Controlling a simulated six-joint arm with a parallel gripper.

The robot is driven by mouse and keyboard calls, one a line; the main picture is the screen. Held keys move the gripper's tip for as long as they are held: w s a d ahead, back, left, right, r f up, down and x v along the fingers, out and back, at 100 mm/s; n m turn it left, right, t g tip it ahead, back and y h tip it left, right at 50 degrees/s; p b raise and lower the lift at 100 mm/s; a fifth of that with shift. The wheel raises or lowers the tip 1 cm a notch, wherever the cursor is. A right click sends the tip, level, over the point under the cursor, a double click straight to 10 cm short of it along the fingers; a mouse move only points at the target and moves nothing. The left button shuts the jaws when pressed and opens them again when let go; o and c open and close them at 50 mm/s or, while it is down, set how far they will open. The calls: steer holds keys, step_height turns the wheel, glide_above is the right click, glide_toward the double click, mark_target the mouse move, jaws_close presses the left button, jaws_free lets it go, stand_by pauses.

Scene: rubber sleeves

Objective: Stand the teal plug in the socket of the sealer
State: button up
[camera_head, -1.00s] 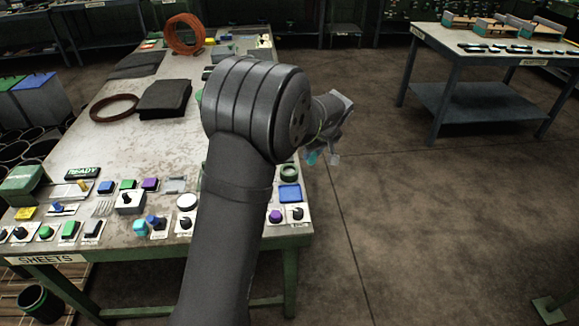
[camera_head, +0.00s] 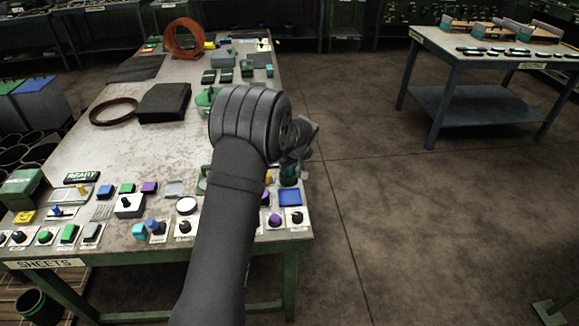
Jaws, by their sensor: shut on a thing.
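My gripper (camera_head: 291,160) hangs over the right edge of the near table, partly hidden behind my arm's large grey joint. It is shut on the teal plug (camera_head: 290,170), of which only a small part shows below the fingers. A dark green round socket (camera_head: 289,181) lies directly under the plug in this view, behind the blue square pad. I cannot tell whether the plug is inside the socket or just above it. The rest of the sealer cannot be made out clearly.
Several buttons and knobs line the table's front, among them a blue pad (camera_head: 290,196) and a purple knob (camera_head: 274,220). A green device (camera_head: 205,97) stands partly behind my arm. Open floor lies right of the table (camera_head: 120,173), with another table (camera_head: 480,50) beyond.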

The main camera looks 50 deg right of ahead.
steer(key=o, duration=1)
steer(key=shift+f, duration=0.15)
steer(key=v, duration=1.2)
steer(key=shift+s, duration=0.1)
